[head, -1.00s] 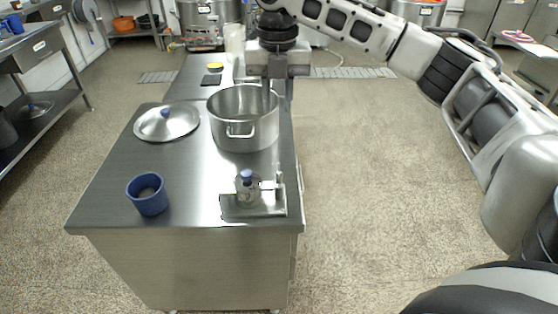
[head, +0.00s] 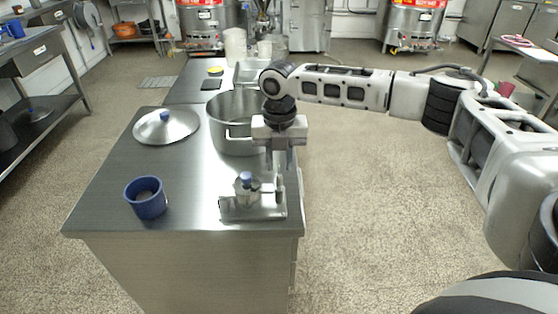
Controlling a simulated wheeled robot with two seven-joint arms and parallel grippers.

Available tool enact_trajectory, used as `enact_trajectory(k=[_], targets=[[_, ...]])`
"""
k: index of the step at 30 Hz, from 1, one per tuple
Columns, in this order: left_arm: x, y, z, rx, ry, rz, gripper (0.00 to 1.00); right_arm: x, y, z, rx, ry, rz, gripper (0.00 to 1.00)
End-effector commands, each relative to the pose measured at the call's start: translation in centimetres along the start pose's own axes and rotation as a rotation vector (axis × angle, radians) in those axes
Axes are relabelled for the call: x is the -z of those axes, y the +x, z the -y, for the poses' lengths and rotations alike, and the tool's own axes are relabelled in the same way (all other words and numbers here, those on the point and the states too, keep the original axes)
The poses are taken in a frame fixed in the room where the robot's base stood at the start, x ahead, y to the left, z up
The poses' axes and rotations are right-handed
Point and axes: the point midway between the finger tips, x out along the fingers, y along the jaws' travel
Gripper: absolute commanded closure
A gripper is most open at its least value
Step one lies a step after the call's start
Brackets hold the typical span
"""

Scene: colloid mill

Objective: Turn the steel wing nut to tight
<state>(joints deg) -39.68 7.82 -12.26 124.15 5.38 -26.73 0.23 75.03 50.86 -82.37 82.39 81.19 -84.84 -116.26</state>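A small steel device, seemingly the mill, with a blue-topped cylinder (head: 246,188) stands on a flat metal base (head: 252,212) near the front right of the steel table. A small upright metal part (head: 280,187) stands at the right of the cylinder; the wing nut seems to be there, but it is too small to make out. My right gripper (head: 279,170) points down right above this upright part, its fingers apart with a gap between them. I cannot tell whether the fingertips touch it. My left gripper is not in view.
A large steel pot (head: 232,136) stands just behind my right gripper. A lid with a blue knob (head: 166,128) lies at the left, and a blue cup (head: 146,198) stands at the front left. The middle of the table (head: 190,178) is clear.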

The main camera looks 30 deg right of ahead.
Motion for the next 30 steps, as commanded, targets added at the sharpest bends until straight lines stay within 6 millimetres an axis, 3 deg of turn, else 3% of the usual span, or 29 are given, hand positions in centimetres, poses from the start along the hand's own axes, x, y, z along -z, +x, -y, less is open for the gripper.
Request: enact_trajectory(k=[9, 12, 21, 30], targets=[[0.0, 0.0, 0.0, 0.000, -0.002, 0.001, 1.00, 0.0, 0.3, 0.0, -0.001, 0.000, 0.001, 0.75], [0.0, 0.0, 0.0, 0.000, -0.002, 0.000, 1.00, 0.0, 0.3, 0.0, -0.001, 0.000, 0.001, 1.00], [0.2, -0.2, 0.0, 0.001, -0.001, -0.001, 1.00, 0.0, 0.2, 0.0, -0.001, 0.007, 0.000, 1.00], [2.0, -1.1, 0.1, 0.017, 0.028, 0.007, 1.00, 0.1, -0.3, 0.3, 0.001, 0.121, -0.004, 1.00]])
